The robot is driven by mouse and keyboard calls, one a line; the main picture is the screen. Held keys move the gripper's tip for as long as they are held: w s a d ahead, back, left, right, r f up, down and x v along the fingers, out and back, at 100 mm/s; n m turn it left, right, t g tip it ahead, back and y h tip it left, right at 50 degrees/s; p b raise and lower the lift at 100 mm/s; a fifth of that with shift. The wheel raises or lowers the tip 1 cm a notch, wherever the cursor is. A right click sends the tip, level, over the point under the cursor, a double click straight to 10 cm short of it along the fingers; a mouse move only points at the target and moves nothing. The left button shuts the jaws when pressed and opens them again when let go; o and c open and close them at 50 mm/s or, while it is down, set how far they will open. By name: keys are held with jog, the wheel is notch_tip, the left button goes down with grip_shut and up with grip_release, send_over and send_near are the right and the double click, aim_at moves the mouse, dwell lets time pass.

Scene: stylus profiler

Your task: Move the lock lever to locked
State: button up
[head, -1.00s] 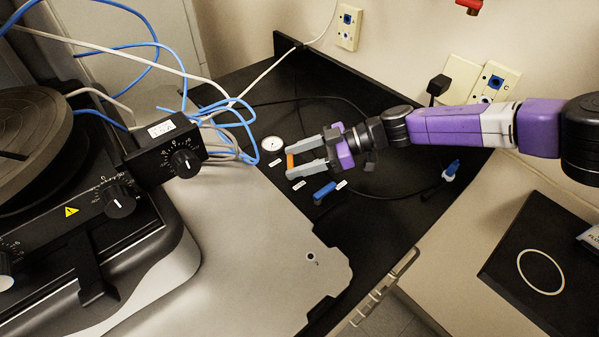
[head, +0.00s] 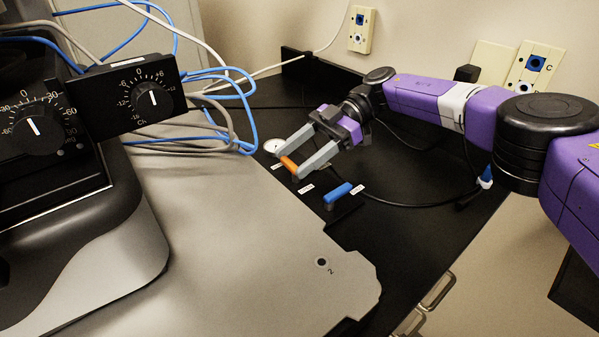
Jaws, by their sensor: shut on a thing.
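An orange lever handle (head: 288,165) is on the black bench, beside the edge of the grey plate. My gripper (head: 294,163) reaches it from the upper right, with one grey finger at each end of the handle, and is shut on it. A blue lever handle (head: 338,195) sits apart, to the right and nearer. Small white labels lie beside both handles; their print is too small to read, so I cannot tell which handle is named the lock. The base of the orange handle is largely hidden.
A round white gauge (head: 273,146) is just left of my gripper. Blue and grey cables (head: 225,105) hang behind a black dial box (head: 125,95) at left. The grey plate (head: 230,240) is mostly bare. A black cable (head: 425,204) runs across the bench at right.

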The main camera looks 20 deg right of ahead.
jog(key=shift+a+f+n+g+b, duration=0.1)
jog(key=shift+n+g+b, duration=0.55)
jog(key=shift+b, duration=0.7)
jog(key=o, duration=1.4)
jog(key=shift+c, duration=0.2)
notch_tip(320, 180, up, 20)
jog(key=p, duration=0.3)
